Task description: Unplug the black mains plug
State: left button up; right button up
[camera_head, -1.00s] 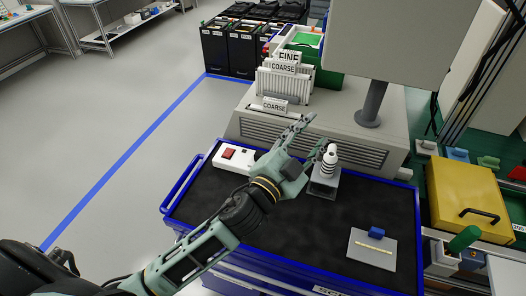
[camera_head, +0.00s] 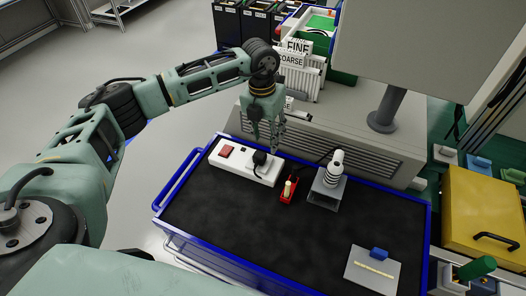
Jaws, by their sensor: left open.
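The black mains plug (camera_head: 260,158) sits upright in the white power strip (camera_head: 231,168), toward its right end. The strip has a red switch at its left and lies near the back left of the black-topped cart. My left gripper (camera_head: 266,146) is open and points down just above and behind the plug. Its fingers partly overlap the plug's upper edge in the picture, and I cannot tell whether they touch it. My right gripper is not in view.
A small red holder with a cream piece (camera_head: 288,190) stands right of the strip. A white ribbed object on a grey stand (camera_head: 329,182) is farther right. A grey plate with a blue block (camera_head: 373,269) lies front right. The cart's middle (camera_head: 245,225) is clear.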

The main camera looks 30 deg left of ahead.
aim_at(260, 154)
pick_arm(q)
jog(key=shift+a+f+y+b, duration=0.2)
jog(key=shift+a+y+b, duration=0.2)
jog(key=shift+a, duration=0.8)
notch_tip(260, 154, down, 9)
jog(key=b, duration=0.5)
jog(key=shift+b, duration=0.35)
jog(key=shift+r, duration=0.1)
jog(key=shift+c, duration=0.3)
jog(key=c, duration=0.7)
grip_shut()
jog(key=shift+r, duration=0.1)
jog(key=shift+r+p, duration=1.85)
jog(key=shift+r, duration=1.1)
